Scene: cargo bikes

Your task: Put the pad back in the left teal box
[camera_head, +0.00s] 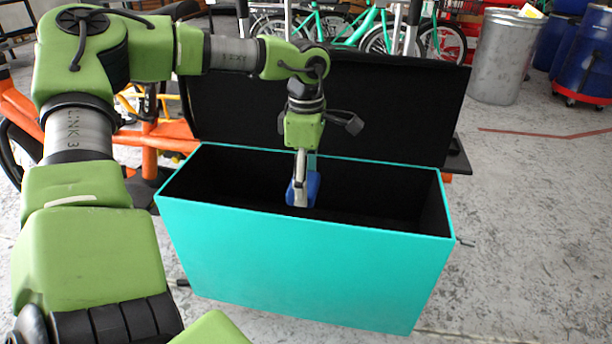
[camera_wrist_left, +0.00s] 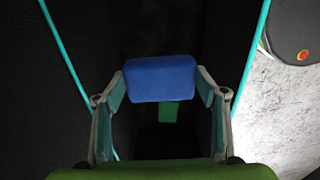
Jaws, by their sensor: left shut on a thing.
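The teal box (camera_head: 310,250) stands open on the floor, its black lid raised behind it. My left gripper (camera_head: 300,190) reaches down through the opening, near the middle of the box. In the left wrist view the pad (camera_wrist_left: 162,78) sits between the two fingers of the left gripper (camera_wrist_left: 163,88). The box's teal rim (camera_wrist_left: 255,60) runs along both sides there. Whether the pad touches the bottom cannot be told. My right gripper is not in view.
A small green thing (camera_wrist_left: 169,112) shows beyond the pad inside the dark box; what it is cannot be told. The raised black lid (camera_head: 395,110) stands behind the opening. An orange bike frame (camera_head: 170,135) is at the left. Grey floor (camera_head: 535,220) is clear at the right.

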